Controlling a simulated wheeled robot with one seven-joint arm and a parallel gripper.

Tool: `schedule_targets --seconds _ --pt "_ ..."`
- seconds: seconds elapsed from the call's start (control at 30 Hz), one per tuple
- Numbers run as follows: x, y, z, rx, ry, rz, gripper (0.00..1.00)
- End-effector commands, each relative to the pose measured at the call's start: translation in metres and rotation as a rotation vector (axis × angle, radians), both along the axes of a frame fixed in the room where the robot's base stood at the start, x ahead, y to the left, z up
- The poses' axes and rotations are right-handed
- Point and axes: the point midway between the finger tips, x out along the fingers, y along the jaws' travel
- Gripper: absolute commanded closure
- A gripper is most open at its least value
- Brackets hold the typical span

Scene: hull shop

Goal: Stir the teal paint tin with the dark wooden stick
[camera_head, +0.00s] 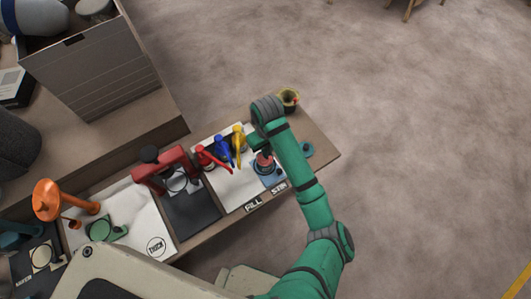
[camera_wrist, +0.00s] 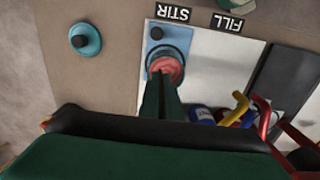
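A round tin (camera_wrist: 165,50) with a dark grey-teal rim and pinkish-red contents stands on a blue plate beside the STIR label. It also shows in the head view (camera_head: 265,160), partly covered by my arm. My gripper (camera_wrist: 163,80) is over the near side of this tin, its dark green fingers close together. Whether they hold anything is hidden. A teal disc with a dark knob (camera_wrist: 85,40) lies on the bench left of the tin, apart from it. I cannot make out a dark wooden stick. An olive pot (camera_head: 288,97) with small items inside stands at the bench's far end.
Red, blue and yellow spouted containers (camera_head: 221,148) stand close to the tin, beside the FILL label. A red press (camera_head: 165,172) and an orange lamp-like object (camera_head: 62,200) are further left. The bench end (camera_head: 322,152) is mostly clear. Open floor lies to the right.

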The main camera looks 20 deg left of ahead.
Motion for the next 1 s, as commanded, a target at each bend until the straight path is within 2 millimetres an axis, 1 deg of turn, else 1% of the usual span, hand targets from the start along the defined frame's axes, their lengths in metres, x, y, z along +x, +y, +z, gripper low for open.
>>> schedule_targets --seconds 0.03,0.2,0.57,0.67,1.0 --pt "-0.005 0.003 0.000 0.003 0.002 0.002 1.00" --pt "-0.008 0.006 0.000 0.002 0.000 0.001 1.00" --pt "-0.009 0.006 0.000 0.001 0.000 0.001 1.00" --pt "-0.008 0.006 0.004 0.001 -0.002 0.001 1.00" --pt "-0.008 0.006 0.028 0.000 -0.002 0.001 1.00"
